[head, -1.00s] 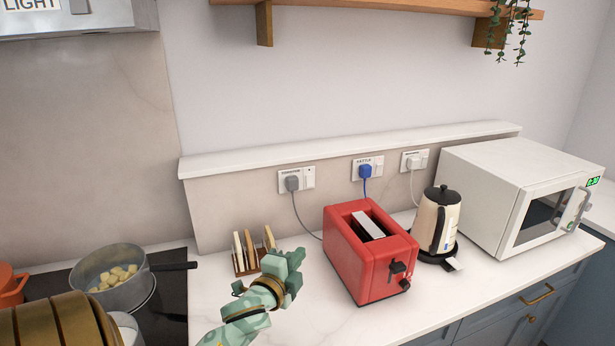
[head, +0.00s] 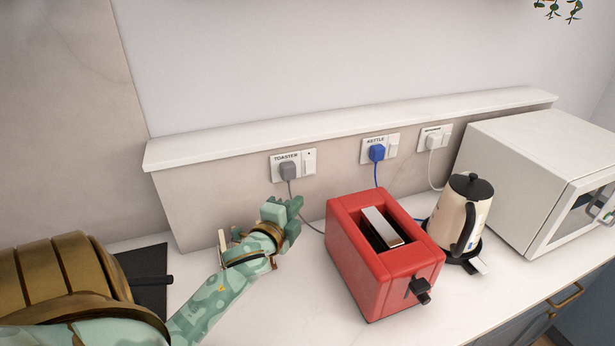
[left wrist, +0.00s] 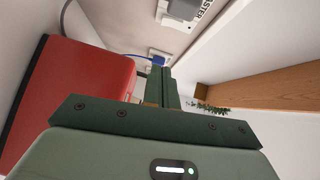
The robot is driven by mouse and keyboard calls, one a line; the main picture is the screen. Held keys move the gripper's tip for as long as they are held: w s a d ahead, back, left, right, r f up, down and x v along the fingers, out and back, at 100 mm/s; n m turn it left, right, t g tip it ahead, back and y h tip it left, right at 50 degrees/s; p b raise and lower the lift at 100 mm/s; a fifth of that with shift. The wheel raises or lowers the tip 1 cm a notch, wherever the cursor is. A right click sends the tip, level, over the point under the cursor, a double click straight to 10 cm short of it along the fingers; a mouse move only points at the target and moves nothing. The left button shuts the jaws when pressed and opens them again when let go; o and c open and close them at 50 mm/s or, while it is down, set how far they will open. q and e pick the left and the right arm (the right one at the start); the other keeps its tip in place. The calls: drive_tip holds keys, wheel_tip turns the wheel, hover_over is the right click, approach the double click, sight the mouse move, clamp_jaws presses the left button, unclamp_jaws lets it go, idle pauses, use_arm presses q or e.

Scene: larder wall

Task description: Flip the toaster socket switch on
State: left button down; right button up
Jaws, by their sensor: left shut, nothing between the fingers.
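The toaster socket (head: 294,166) is a white wall plate labelled TOASTER, with a grey plug (head: 287,171) in it. Its white rocker switch (head: 309,162) is on the right side of the plate. My left gripper (head: 296,203) is shut and empty, below the socket and apart from it in the head view. In the left wrist view, the shut fingers (left wrist: 158,85) point towards the wall, and part of the toaster socket (left wrist: 198,12) shows at the top. The red toaster (head: 385,255) stands on the counter right of the gripper. My right gripper is not in view.
The kettle socket (head: 380,148) with a blue plug and a third socket (head: 434,137) are further right. A cream kettle (head: 462,215) and white microwave (head: 540,180) stand beyond the toaster. A ledge (head: 340,122) runs above the sockets.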

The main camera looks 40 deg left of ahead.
use_arm(q)
drive_tip(key=b, duration=0.1)
approach(313, 172)
drive_tip(key=w+d, duration=0.2)
drive_tip(key=w, duration=0.2)
drive_tip(key=a, duration=0.1)
drive_tip(key=w+a, duration=0.1)
drive_tip(key=a, duration=0.1)
drive_tip(key=shift+w+a+f, duration=0.15)
drive_tip(key=shift+w+a, duration=0.1)
drive_tip(key=shift+w, duration=0.15)
drive_tip(key=shift+w+a+f+b, duration=0.1)
drive_tip(key=shift+a+f+b, duration=0.25)
drive_tip(key=shift+b, duration=0.65)
drive_tip(key=shift+d+r+p, duration=0.15)
drive_tip(key=shift+r+p, duration=0.15)
drive_tip(key=shift+p, duration=0.05)
drive_tip(key=shift+f, duration=0.1)
